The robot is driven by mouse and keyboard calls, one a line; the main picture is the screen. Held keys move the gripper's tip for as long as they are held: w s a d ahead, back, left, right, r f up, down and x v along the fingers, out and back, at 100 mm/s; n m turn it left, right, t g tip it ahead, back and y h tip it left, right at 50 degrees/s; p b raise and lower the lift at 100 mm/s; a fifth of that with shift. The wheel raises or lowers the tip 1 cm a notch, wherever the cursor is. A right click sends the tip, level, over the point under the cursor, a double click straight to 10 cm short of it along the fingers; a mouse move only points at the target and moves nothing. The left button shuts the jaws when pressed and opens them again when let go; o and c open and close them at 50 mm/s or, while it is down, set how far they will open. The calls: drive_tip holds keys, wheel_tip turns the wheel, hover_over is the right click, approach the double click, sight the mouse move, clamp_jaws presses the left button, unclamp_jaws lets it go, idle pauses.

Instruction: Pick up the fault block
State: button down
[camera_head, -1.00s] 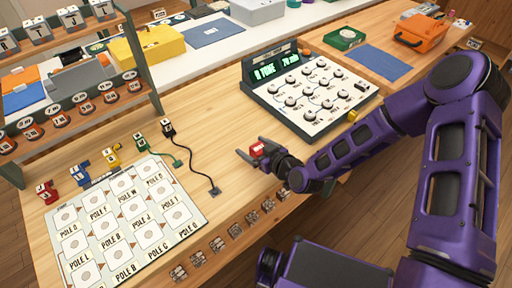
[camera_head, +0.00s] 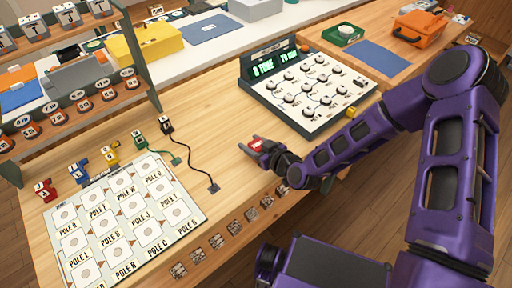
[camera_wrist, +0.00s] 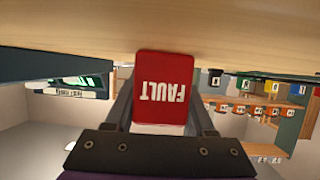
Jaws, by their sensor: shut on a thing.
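The fault block is a small red block (camera_wrist: 160,88) with the white word FAULT on it, upside down in the wrist view. In the head view the red block (camera_head: 256,145) shows at the end of my arm, over the wooden table near its front edge. My gripper (camera_head: 257,145) is shut on it, with one finger on each side of the block, as the wrist view shows. I cannot tell from the pictures whether the block still touches the table.
A control panel (camera_head: 312,89) with knobs and a lit display stands behind my gripper. A pole chart (camera_head: 125,215) lies at the left, with small coloured pieces (camera_head: 79,174) along its far edge. A black cable (camera_head: 192,158) lies between chart and gripper.

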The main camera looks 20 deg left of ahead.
drive_tip(key=shift+r, duration=0.1)
wheel_tip(320, 180, up, 10)
drive_tip(key=shift+p, duration=0.4)
drive_tip(key=shift+s, duration=0.15)
